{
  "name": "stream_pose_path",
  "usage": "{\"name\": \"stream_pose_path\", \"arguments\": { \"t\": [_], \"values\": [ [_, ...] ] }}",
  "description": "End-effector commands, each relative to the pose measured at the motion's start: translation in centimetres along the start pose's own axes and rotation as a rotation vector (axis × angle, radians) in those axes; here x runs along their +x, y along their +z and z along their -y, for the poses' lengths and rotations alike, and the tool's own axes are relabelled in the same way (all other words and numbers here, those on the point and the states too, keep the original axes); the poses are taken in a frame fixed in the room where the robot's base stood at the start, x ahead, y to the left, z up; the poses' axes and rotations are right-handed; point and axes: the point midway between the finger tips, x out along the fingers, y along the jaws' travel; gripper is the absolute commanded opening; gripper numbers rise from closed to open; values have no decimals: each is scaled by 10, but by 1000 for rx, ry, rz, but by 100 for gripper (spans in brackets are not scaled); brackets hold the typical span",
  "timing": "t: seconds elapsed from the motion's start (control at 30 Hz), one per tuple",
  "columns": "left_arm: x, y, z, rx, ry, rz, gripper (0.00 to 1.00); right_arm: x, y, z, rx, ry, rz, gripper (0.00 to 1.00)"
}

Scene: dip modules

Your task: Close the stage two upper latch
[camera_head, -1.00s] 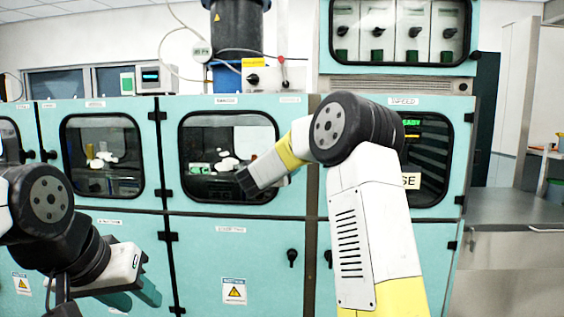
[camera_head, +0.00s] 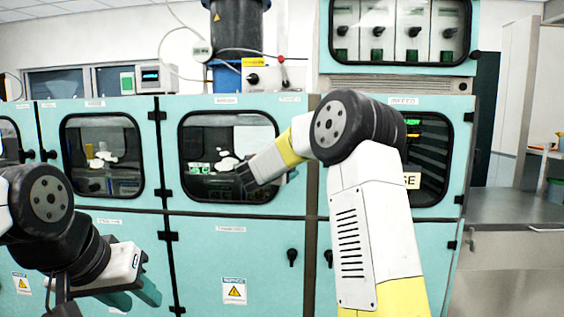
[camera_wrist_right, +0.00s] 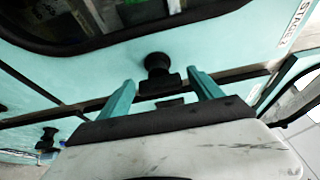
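In the right wrist view, a black latch with a round knob (camera_wrist_right: 157,63) sits on the teal panel below a dark window, near a "STAGE 2" label (camera_wrist_right: 294,24). My right gripper (camera_wrist_right: 161,80) is open, its two teal fingers apart on either side of the latch. I cannot tell whether they touch it. In the head view the stage two upper latch cannot be made out, and my right arm covers the area right of the middle window (camera_head: 215,140). My left gripper (camera_head: 134,295) is open and empty at the lower left, in front of the lower doors.
Teal cabinets fill the front. Lower doors have black turn handles (camera_head: 292,257). Another black latch (camera_wrist_right: 47,138) shows at the left of the right wrist view. A steel counter (camera_head: 510,207) stands at the right.

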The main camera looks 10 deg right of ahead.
Motion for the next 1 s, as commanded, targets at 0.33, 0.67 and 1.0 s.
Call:
{"name": "stream_pose_path", "arguments": {
  "t": [0.33, 0.67, 1.0],
  "values": [
    [0, 0, 0, 0, 0, 0, 36, -6, 1, 0, -1, -1, 2, 75],
    [0, 0, 0, 0, 0, 0, 36, -60, 1, 0, -1, 0, 3, 75],
    [0, 0, 0, 0, 0, 0, 36, -78, 0, 0, -1, -1, -1, 75]
  ]
}}
